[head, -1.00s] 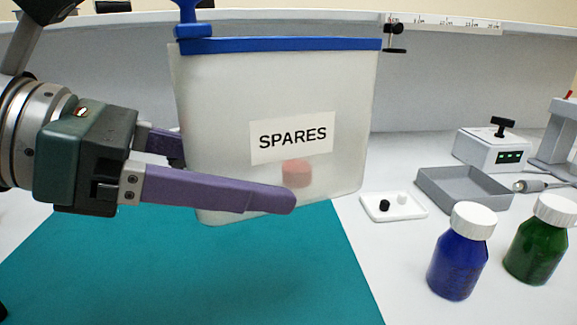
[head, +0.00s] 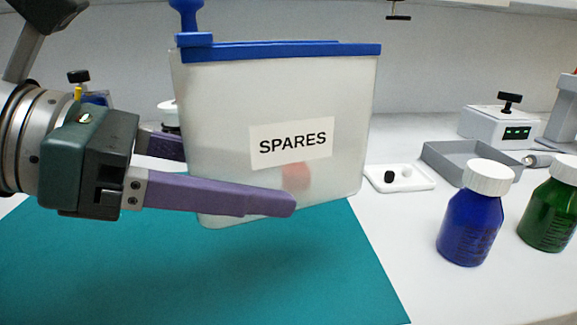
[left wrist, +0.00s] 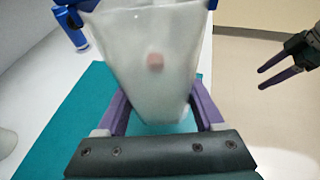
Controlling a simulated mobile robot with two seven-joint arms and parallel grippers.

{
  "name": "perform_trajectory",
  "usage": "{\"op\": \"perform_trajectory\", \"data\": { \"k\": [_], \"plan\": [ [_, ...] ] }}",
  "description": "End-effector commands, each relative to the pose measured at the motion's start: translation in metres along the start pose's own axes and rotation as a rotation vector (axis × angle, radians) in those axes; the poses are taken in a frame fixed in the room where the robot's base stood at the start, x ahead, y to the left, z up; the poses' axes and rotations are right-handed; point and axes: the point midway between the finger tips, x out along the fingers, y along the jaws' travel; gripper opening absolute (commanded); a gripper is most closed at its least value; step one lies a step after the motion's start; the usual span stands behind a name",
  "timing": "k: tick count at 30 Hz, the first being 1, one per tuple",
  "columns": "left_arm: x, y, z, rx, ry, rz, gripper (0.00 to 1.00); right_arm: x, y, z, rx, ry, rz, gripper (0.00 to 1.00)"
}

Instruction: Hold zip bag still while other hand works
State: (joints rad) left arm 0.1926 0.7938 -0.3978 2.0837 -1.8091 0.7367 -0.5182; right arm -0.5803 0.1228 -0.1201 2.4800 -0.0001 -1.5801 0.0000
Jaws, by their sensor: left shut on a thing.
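The zip bag (head: 220,110) is a frosted clear pouch with a blue top strip, a blue slider tab (head: 187,15) at its left end and a SPARES label. A blurred reddish thing (head: 296,177) shows inside it. My left gripper (head: 285,204) is shut on the lower part of the bag, one purple finger in front and the other partly hidden behind. The bag hangs upright above the teal mat. The left wrist view also shows the bag (left wrist: 130,35) between the fingers. My right gripper (left wrist: 263,78) is at the right there, apart from the bag, its fingers spread and empty.
A teal mat (head: 300,285) covers the bench below. To the right stand a blue bottle (head: 470,225), a green bottle (head: 552,218), a small white tray (head: 420,183), a grey tray (head: 460,168) and a white device (head: 490,128). Small items show behind my left gripper.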

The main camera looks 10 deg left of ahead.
Motion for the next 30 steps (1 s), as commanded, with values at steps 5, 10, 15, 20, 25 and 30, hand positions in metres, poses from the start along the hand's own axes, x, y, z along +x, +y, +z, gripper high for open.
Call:
{"op": "perform_trajectory", "data": {
  "k": [5, 10, 15, 20, 25, 30],
  "plan": [
    [0.005, 0.000, -0.012, -0.001, -0.001, 0.000, 0.14, 0.011, 0.000, 0.004, 0.000, 0.000, 0.000, 0.64],
    [0.009, 0.000, -0.020, 0.000, -0.001, 0.000, 0.14, 0.019, -0.001, 0.006, 0.000, 0.000, 0.000, 0.64],
    [0.012, 0.000, -0.029, 0.000, -0.001, 0.000, 0.14, 0.026, -0.001, 0.009, 0.000, 0.000, 0.000, 0.64],
    [0.015, 0.000, -0.037, 0.000, -0.001, 0.000, 0.14, 0.034, -0.001, 0.011, 0.000, 0.000, 0.000, 0.64],
    [0.019, 0.000, -0.045, 0.000, -0.001, 0.000, 0.14, 0.042, -0.002, 0.013, 0.000, 0.000, 0.000, 0.64],
    [0.023, 0.000, -0.054, 0.000, -0.001, 0.000, 0.14, 0.049, -0.002, 0.016, 0.002, 0.000, -0.002, 0.64]
  ]
}}
